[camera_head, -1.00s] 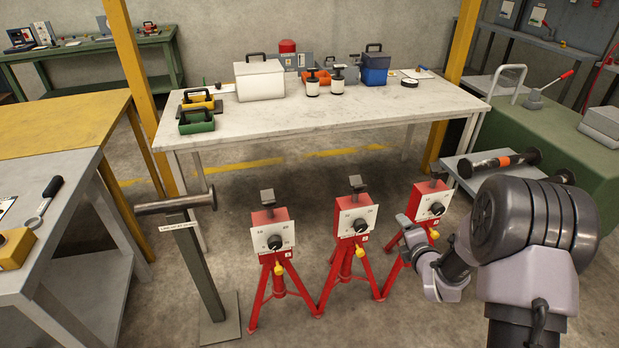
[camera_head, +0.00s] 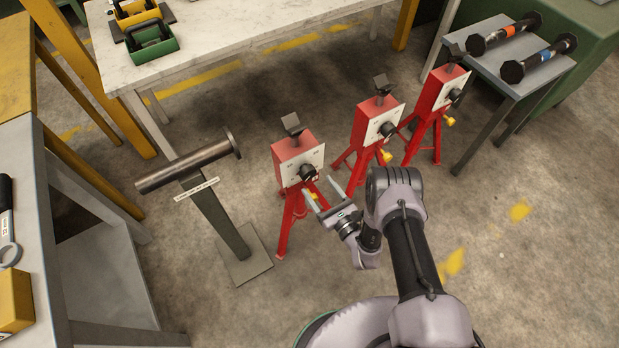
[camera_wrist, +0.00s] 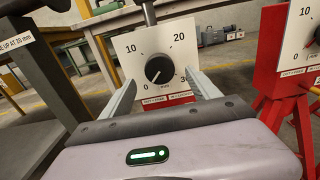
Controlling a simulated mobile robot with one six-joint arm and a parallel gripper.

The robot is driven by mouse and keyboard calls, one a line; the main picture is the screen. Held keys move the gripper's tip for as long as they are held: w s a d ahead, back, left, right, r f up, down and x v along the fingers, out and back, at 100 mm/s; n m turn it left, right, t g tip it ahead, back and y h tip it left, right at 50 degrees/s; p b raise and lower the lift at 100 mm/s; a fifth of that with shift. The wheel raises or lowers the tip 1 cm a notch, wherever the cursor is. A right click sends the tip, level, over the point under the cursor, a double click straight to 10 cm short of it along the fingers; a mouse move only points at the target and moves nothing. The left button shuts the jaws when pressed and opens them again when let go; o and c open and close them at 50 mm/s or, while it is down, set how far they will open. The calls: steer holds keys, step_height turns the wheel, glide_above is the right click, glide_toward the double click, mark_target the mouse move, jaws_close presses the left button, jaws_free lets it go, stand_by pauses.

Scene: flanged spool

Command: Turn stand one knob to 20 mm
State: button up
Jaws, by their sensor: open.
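The nearest red tripod stand (camera_head: 293,165), leftmost of three, has a white dial plate (camera_wrist: 128,45) marked 0, 10, 20 and 30. Its black round knob (camera_wrist: 159,70) also shows in the head view (camera_head: 308,172). The knob's pale mark seems to point to the lower left, near 0. My gripper (camera_head: 321,186) is open and empty, facing this dial. In the wrist view its fingers (camera_wrist: 160,80) lie left and right of the knob, seemingly still short of it; contact is not visible.
Two more red stands (camera_head: 374,125) (camera_head: 440,98) stand to the right. A grey spool (camera_head: 190,166) rests on a post at the left, close to the nearest stand. A low table (camera_head: 520,82) holds two more spools. A white-topped bench is behind; the floor at the front right is clear.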

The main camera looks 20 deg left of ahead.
mark_target(310, 176)
steer(key=b+x, duration=0.1)
steer(key=x, duration=0.5)
steer(key=shift+b, duration=0.4)
steer(key=c, duration=1.4)
steer(key=shift+o, duration=0.2)
steer(key=shift+m, duration=0.3)
